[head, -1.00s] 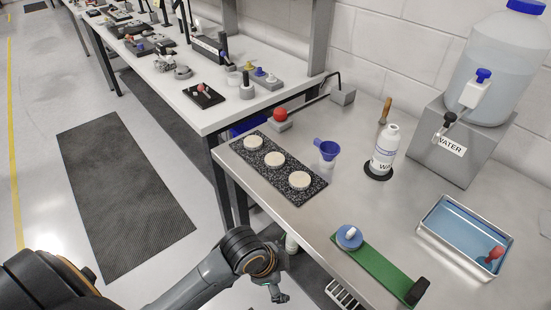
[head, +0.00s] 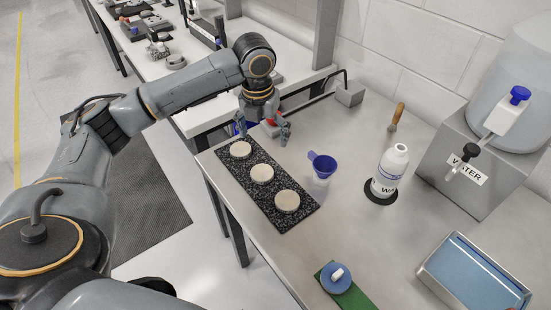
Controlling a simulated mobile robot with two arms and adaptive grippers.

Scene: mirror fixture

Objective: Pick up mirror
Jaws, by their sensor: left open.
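My left gripper (head: 263,133) is open and points down, just beyond the far end of a black speckled slab (head: 277,207). Three pale round discs lie in a row on the slab: a far one (head: 240,149), a middle one (head: 262,173) and a near one (head: 287,201). The far disc is closest to the gripper, with one finger just behind it in the picture. Nothing shows between the fingers that I can tell is held. I cannot tell by look which thing is the mirror.
A blue funnel (head: 323,165) and a white bottle (head: 389,172) stand right of the slab. A green strip with a blue disc (head: 336,277) and a tray of blue liquid (head: 478,275) are nearer. A water dispenser (head: 480,165) stands at right.

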